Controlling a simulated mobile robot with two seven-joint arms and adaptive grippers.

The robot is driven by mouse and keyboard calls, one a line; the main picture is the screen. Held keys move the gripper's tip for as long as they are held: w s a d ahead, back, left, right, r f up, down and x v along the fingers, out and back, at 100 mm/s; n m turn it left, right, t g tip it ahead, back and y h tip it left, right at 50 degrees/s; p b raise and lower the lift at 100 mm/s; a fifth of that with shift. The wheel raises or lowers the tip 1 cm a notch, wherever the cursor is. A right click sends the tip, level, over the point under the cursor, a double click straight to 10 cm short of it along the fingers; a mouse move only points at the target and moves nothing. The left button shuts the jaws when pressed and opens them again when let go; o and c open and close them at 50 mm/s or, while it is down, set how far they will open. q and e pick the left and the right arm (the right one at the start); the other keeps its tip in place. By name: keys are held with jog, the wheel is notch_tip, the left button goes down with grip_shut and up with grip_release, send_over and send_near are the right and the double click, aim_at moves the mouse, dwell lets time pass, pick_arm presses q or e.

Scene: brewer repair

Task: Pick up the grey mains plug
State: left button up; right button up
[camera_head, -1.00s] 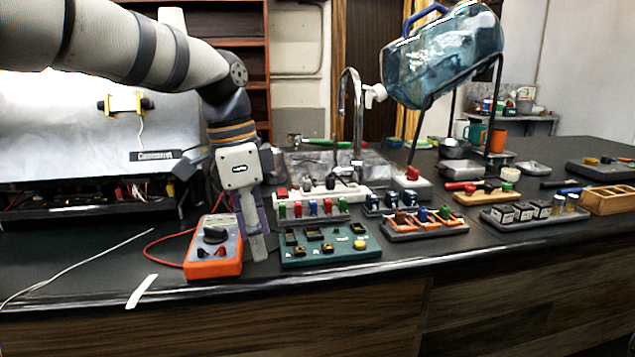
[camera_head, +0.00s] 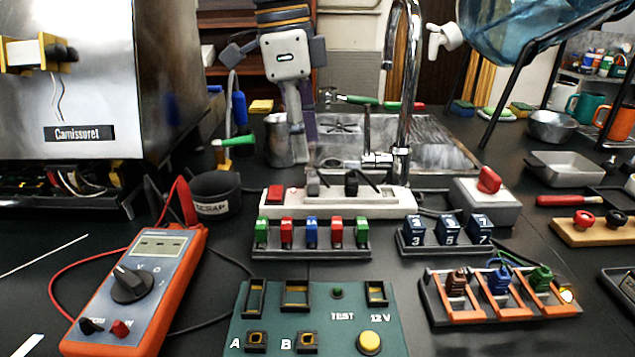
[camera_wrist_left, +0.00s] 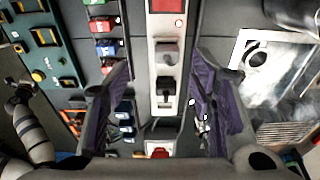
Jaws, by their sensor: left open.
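The grey mains plug (camera_head: 313,183) is seated in the white power strip (camera_head: 392,201), between the red switch and a black plug (camera_head: 351,184). In the left wrist view the grey plug (camera_wrist_left: 167,51) and black plug (camera_wrist_left: 165,90) show between my finger pads. My left gripper (camera_head: 303,140) is open and points down, above or behind the strip in the head view. Its purple-padded fingers (camera_wrist_left: 163,78) are spread either side of the strip in the wrist view, with nothing held. I cannot tell the exact height of the fingertips.
A metal jug (camera_head: 281,140) stands beside the left fingers, with the sink (camera_head: 435,150) and tap (camera_head: 402,85) close on the right. Coloured fuses in a rack (camera_head: 312,248), a green test board (camera_head: 320,325) and an orange multimeter (camera_head: 140,285) lie in front.

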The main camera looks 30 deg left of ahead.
aim_at(312, 176)
pick_arm(q)
jog(key=f, duration=0.2)
jog(key=w+f, duration=0.1)
jog(key=f, duration=0.1)
jog(key=d+f, duration=0.1)
jog(key=f, duration=0.2)
jog(key=shift+w, duration=0.2)
jog(key=shift+r, duration=0.1)
grip_shut()
